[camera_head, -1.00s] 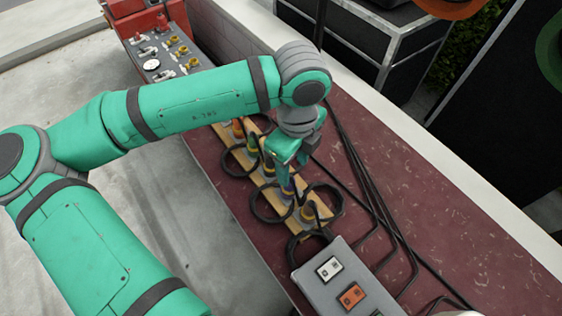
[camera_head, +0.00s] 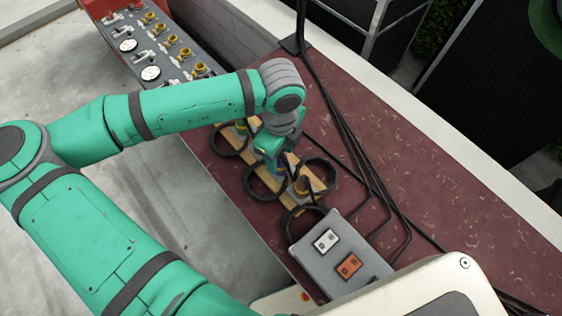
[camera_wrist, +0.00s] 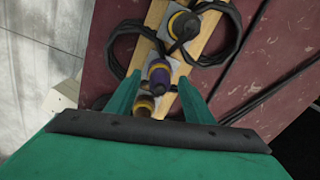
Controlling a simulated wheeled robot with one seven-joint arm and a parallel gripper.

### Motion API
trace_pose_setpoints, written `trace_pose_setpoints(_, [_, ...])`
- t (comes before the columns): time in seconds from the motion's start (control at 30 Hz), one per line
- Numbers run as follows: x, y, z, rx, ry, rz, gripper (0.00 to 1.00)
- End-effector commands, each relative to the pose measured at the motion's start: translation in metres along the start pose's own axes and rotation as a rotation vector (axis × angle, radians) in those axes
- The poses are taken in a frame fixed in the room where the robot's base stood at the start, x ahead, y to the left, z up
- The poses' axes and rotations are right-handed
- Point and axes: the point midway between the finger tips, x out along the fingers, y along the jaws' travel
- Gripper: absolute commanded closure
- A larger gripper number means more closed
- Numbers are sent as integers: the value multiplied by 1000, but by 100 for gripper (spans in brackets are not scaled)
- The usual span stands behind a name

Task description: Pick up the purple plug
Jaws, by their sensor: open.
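My gripper (camera_wrist: 161,76) is open, with one green finger on each side of the plug. Whether either finger touches it I cannot tell.
A yellow plug (camera_wrist: 183,25) with a black cable stands close beyond the purple one; it also shows in the head view (camera_head: 302,186). A brownish plug (camera_wrist: 145,104) is on the near side. Looped black cables (camera_head: 264,182) and a grey socket box (camera_head: 340,252) lie close by.

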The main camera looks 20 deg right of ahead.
Motion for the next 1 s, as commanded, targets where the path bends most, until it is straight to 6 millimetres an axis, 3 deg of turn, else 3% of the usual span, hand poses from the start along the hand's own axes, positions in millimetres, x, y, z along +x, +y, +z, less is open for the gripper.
trace_pose_setpoints(0.1, [10,-1,-1,1,0,-1,52])
trace_pose_setpoints(0.37, [12,-1,-1,1,0,-1,52])
trace_pose_setpoints(0.53, [12,-1,-1,1,0,-1,91])
trace_pose_setpoints(0.57, [12,-1,-1,1,0,-1,94])
trace_pose_setpoints(1.0, [3,-1,0,1,-2,-2,94])
